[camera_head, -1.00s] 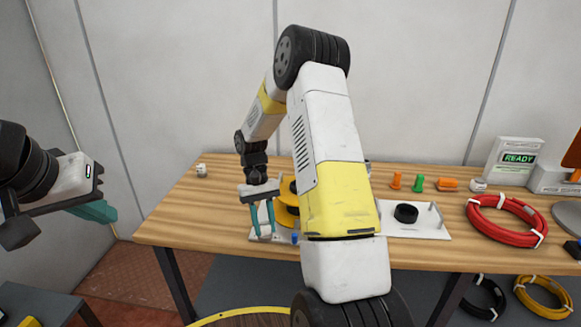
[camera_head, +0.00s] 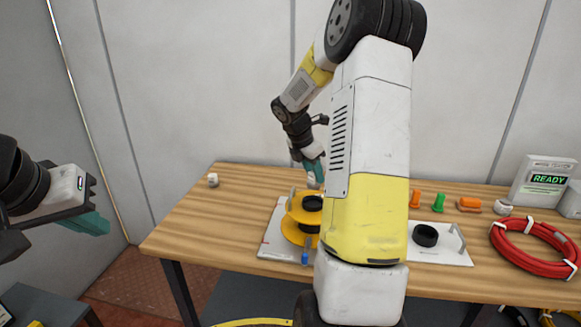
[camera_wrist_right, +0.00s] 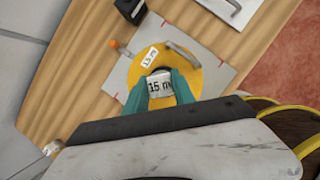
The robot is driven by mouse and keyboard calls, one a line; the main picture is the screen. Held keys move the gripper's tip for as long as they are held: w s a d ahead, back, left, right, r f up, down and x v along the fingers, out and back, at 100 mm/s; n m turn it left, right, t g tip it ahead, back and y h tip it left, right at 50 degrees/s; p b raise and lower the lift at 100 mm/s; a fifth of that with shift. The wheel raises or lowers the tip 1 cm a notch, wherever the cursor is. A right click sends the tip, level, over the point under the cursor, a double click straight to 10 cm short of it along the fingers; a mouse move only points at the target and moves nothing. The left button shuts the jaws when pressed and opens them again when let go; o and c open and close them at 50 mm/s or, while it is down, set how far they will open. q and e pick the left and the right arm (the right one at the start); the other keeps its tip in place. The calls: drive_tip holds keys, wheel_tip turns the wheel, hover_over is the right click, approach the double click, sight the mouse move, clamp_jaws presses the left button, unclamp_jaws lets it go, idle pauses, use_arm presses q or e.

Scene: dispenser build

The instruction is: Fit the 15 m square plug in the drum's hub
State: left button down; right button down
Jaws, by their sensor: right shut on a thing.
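The yellow drum (camera_head: 293,236) sits on a white board (camera_head: 275,240) on the table, with a dark hub (camera_head: 312,203) on top. It also shows in the right wrist view (camera_wrist_right: 195,78), with a "15 m" label on its face. My right gripper (camera_head: 314,170) points down near the drum's far side, above the table. Its teal fingers are shut on a white square plug marked "15 m" (camera_wrist_right: 160,87). In the right wrist view the plug covers the drum's middle; whether it touches the hub cannot be told. My left gripper (camera_head: 90,223) hangs left of the table; its finger gap is unclear.
Orange and green pegs (camera_head: 438,203), a red cable coil (camera_head: 535,248) and a READY box (camera_head: 543,182) stand at the right. A black ring (camera_head: 425,235) is on another white plate. A small white piece (camera_head: 212,180) lies at the left. My right arm hides the middle.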

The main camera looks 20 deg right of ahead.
sight(311, 182)
drive_tip(key=shift+w+f, duration=0.1)
drive_tip(key=shift+f, duration=2.7)
drive_tip(key=shift+f, duration=0.6)
drive_tip(key=c, duration=1.3)
unclamp_jaws()
drive_tip(key=shift+v, duration=5.5)
